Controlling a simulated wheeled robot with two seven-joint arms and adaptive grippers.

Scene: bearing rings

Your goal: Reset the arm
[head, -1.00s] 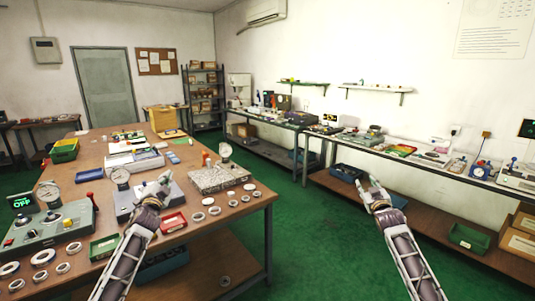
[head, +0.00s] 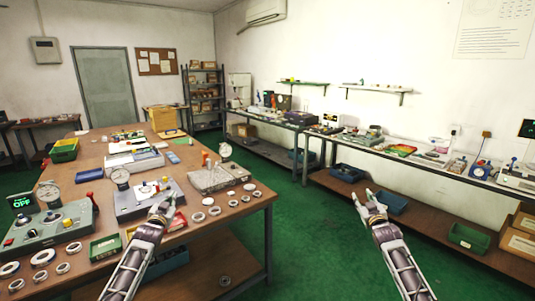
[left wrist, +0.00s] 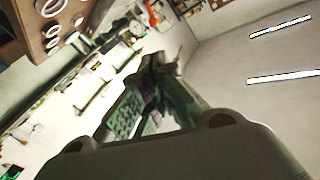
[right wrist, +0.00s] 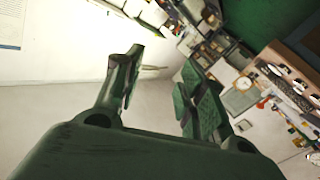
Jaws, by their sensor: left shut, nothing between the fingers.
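My left gripper (head: 166,207) is in front of the near part of the wooden table, over its right side in the head view. Its fingers meet in the left wrist view (left wrist: 160,65), with nothing between them. My right gripper (head: 366,200) hangs over the green floor between the table and the wall bench. Its fingers stand apart in the right wrist view (right wrist: 160,70), and it is empty. A grey device with a dial gauge (head: 122,200) lies just beyond my left gripper. A red tray (head: 178,221) is partly hidden by that gripper.
Several bearing rings (head: 214,211) lie near the table's right edge, beside a granite block (head: 218,179) with a gauge. A control box (head: 48,228) and a green tray (head: 105,247) stand at the near left. The floor (head: 310,240) between my arms is clear.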

